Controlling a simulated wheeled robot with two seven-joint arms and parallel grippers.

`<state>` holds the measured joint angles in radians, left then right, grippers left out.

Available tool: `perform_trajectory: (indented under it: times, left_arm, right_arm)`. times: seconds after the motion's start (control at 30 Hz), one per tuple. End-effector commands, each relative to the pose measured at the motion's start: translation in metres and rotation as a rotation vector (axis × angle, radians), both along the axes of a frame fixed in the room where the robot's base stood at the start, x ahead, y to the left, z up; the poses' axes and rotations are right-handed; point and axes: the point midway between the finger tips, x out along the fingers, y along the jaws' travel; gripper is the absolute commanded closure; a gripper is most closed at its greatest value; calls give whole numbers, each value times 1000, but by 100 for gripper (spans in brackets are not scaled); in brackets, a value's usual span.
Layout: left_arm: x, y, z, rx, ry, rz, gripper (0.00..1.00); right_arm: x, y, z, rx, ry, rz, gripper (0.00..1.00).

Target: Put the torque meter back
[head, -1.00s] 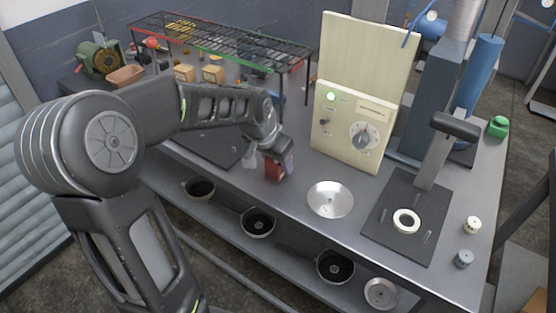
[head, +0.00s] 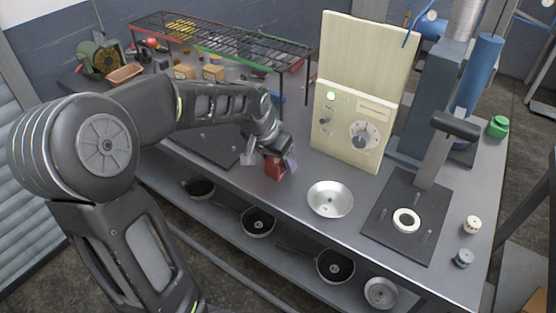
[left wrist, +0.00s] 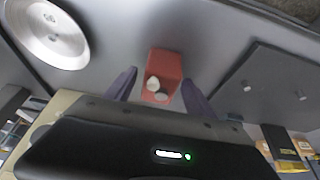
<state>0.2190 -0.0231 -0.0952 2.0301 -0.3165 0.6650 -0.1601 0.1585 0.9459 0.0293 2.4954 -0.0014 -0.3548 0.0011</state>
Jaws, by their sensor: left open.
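The torque meter appears to be the small red block (head: 275,167) on the bench near its front edge, left of the metal bowl. My left gripper (head: 270,161) is open, with one finger on each side of the block. In the left wrist view a gap shows between the block and each finger of the left gripper (left wrist: 159,78). The gripper partly hides the block's top in the head view. My right gripper is not in view.
A metal bowl (head: 330,199) and a cream control box (head: 352,130) stand to the right. A dark plate (head: 212,143) lies to the left. A wire rack (head: 225,40) stands behind. A press with a white ring (head: 406,220) is at far right. Pans sit on the lower shelf.

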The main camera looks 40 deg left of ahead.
Motion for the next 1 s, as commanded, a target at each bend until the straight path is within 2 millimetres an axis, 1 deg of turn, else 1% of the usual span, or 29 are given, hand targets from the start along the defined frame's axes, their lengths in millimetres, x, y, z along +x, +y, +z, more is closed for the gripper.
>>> perform_trajectory:
  times: [0.17,0.4,0.53,0.6,0.7,1.0]
  left_arm:
    - [-11,0,29,1,-5,0,37]
    - [-30,-1,75,0,-5,0,37]
    - [-38,-1,93,0,-3,0,37]
    - [-41,-1,99,0,-2,0,37]
    - [-43,-1,102,-1,1,0,37]
    - [-43,-1,102,-1,1,0,37]
  right_arm:
    - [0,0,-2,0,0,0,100]
    - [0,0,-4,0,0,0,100]
    - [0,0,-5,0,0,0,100]
    - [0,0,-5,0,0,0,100]
    - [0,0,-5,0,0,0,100]
    - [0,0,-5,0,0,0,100]
